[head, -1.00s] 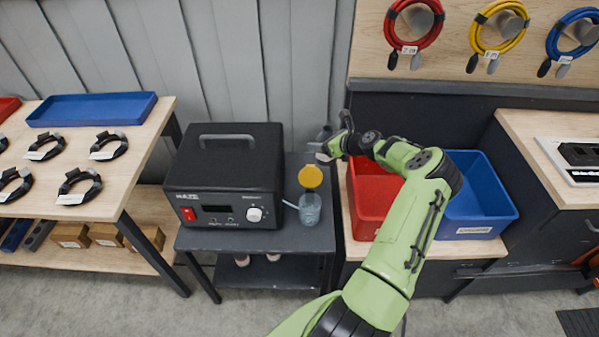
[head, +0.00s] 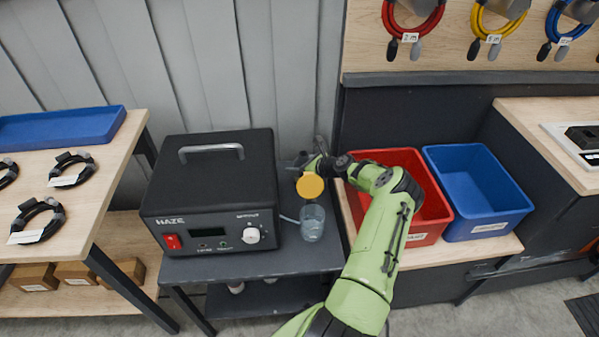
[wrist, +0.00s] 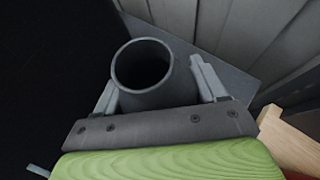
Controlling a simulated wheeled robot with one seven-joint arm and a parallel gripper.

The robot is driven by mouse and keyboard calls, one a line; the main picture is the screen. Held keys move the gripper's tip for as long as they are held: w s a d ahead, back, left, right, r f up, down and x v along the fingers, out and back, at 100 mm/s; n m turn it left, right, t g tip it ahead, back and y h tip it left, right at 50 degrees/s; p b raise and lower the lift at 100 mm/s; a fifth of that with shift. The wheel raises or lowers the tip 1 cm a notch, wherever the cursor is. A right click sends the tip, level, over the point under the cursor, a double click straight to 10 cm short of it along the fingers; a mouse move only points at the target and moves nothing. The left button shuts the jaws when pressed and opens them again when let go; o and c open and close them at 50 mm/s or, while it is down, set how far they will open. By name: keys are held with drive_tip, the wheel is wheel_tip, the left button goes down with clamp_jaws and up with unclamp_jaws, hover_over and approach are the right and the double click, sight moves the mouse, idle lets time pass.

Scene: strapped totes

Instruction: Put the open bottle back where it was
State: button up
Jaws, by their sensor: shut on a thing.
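An open dark grey bottle (wrist: 125,88) with a round mouth is between the two grey fingers of my gripper (wrist: 157,88) in the wrist view. The gripper is shut on it. In the head view my gripper (head: 304,161) is at the back right of the black haze machine (head: 213,190), above the dark stand (head: 250,264). There the bottle is small and partly hidden, and its base cannot be made out. I cannot tell whether it touches the stand.
A clear container (head: 312,225) with a yellow disc (head: 310,186) above it stands right of the machine, close in front of my gripper. A red tote (head: 426,238) and a blue tote (head: 487,228) are to the right. A wooden table (head: 75,218) is left.

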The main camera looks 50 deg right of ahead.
drive_tip(key=shift+f, duration=0.65)
drive_tip(key=shift+r, duration=0.1)
drive_tip(key=o, duration=1.2)
drive_tip(key=p+v, duration=0.2)
drive_tip(key=v, duration=0.5)
drive_tip(key=shift+s+r+p, duration=0.15)
drive_tip(key=shift+s+p, duration=0.1)
drive_tip(key=shift+p, duration=0.1)
